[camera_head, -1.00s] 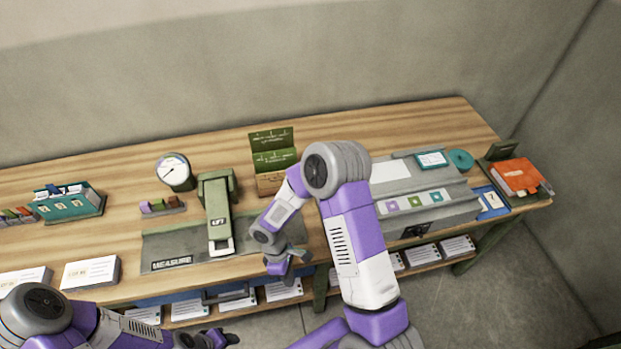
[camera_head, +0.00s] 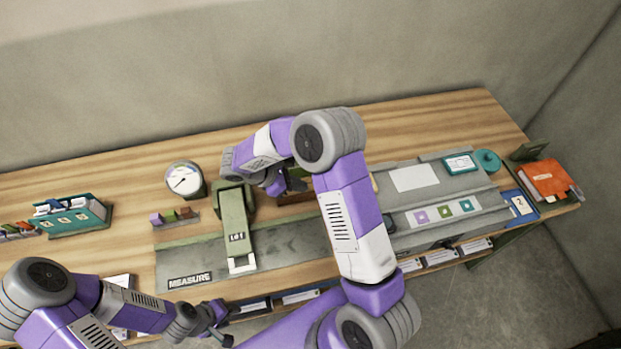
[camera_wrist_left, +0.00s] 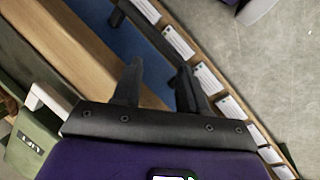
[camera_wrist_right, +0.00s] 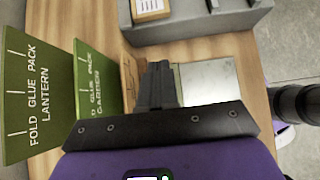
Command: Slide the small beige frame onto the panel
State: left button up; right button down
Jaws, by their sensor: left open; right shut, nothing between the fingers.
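A small beige frame with a white sheet inside shows at the top of the right wrist view (camera_wrist_right: 151,9); it lies on the grey station. In the head view only a tan sliver (camera_head: 374,182) shows beside my right arm, probably this frame. A plain pale panel (camera_head: 414,178) lies flat on the station to its right. My right gripper (camera_head: 298,184) is shut and empty above the table's back, near the green cards (camera_wrist_right: 88,85), left of the frame. My left gripper (camera_head: 226,325) is open and empty in front of the table edge.
A green arm device (camera_head: 235,220) stands on the grey MEASURE slab (camera_head: 285,255), left of my right arm. A teal-framed card (camera_head: 461,164), a teal disc (camera_head: 487,160) and an orange book (camera_head: 547,179) are at the right. My right arm hides part of the station.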

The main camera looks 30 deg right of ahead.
jog(key=s+d+f, duration=0.3)
jog(key=d+f, duration=0.3)
jog(key=d, duration=0.4)
jog(key=shift+s+f, duration=0.2)
jog(key=shift+s, duration=0.15)
jog(key=s+d, duration=0.2)
jog(key=d, duration=0.4)
jog(key=s+d+b, duration=0.1)
jog(key=s+d, duration=0.1)
jog(key=d, duration=0.4)
jog(key=s+d+b, duration=0.1)
jog(key=s+d, duration=0.1)
jog(key=d, duration=0.5)
jog(key=shift+p+v, duration=0.4)
jog(key=shift+v, duration=3.35)
jog(key=shift+r, duration=0.1)
